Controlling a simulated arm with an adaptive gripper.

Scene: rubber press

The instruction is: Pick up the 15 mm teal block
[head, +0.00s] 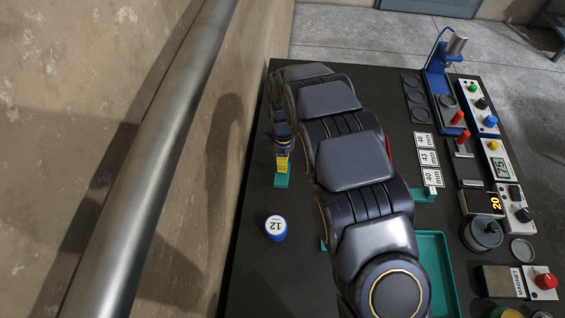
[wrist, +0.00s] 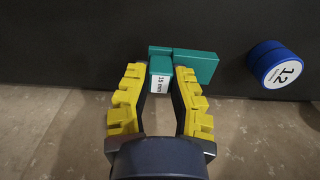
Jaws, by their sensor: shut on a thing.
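The teal block (wrist: 205,66) shows at the top middle of the wrist view, with a white label reading 15 mm on its near arm. My gripper (wrist: 160,75) has yellow pads and is shut on that labelled arm between its fingertips. In the head view my gripper (head: 283,160) points down at the table's left side, and part of the teal block (head: 281,181) shows just below it. From these views I cannot tell whether the block touches the table.
A blue weight marked 12 (head: 276,229) stands near the block; it also shows in the wrist view (wrist: 276,64). My arm covers the table's middle. A teal tray (head: 452,280), another teal piece (head: 424,195), white cards (head: 429,158) and a blue press (head: 437,75) are right. A wall borders the left.

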